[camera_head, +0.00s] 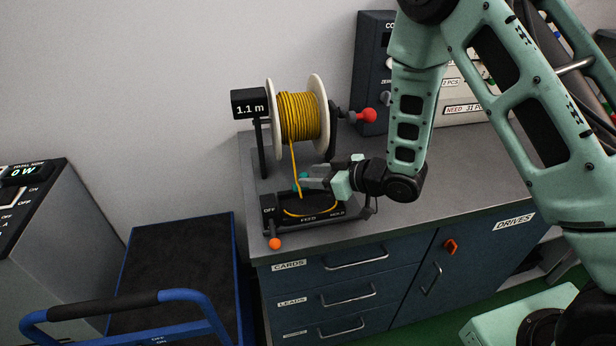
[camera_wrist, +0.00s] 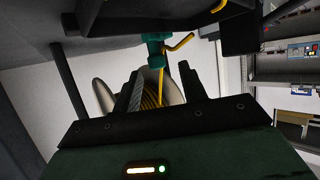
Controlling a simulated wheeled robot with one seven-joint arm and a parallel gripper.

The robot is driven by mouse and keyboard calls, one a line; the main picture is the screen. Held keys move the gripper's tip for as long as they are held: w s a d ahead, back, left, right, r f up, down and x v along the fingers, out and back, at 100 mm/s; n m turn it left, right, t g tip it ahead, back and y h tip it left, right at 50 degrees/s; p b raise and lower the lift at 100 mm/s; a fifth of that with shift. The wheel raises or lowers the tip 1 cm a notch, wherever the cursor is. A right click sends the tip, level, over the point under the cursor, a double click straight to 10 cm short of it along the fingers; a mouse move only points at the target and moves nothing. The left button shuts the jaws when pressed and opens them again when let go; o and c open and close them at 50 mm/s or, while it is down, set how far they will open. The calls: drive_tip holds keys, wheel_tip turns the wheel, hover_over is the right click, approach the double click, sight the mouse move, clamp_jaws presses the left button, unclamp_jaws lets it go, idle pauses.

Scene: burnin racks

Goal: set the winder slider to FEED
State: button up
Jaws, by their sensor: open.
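The winder (camera_head: 262,165) stands on the bench with a spool of yellow cord and a "1.1 m" display. Its slider has an orange knob (camera_head: 275,243) at the front left of the base, below the OFF label (camera_head: 268,210). The FEED label (camera_head: 308,219) is at the middle of the front edge and HOLD (camera_head: 337,212) is to its right. My gripper (camera_head: 308,178) is open above the base, close to the hanging yellow cord (camera_head: 296,175). In the wrist view my open gripper (camera_wrist: 160,82) points towards the spool (camera_wrist: 150,98); the slider knob cannot be made out there.
A teal piece (camera_wrist: 155,48) with yellow cord beside it shows past my fingers. A crank with a red knob (camera_head: 368,115) sticks out right of the spool. A blue cart (camera_head: 180,260) stands left of the drawers (camera_head: 330,270).

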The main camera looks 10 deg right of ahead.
drive_tip(key=p+v, duration=0.7)
drive_tip(key=v, duration=0.8)
drive_tip(key=shift+p, duration=0.4)
drive_tip(key=shift+a, duration=0.1)
drive_tip(key=s+a+r+g+h+b, duration=0.1)
drive_tip(key=a+r+g+h+b, duration=0.2)
drive_tip(key=a+h, duration=0.35)
drive_tip(key=s+a+r+g+h+b, duration=0.1)
drive_tip(key=s+a+r+g, duration=0.1)
drive_tip(key=s, duration=0.8)
drive_tip(key=s+a+r+m+g+h+b, duration=0.1)
drive_tip(key=s+r+g, duration=0.3)
drive_tip(key=s, duration=0.6)
drive_tip(key=shift+s+a+g, duration=0.3)
drive_tip(key=shift+a, duration=0.4)
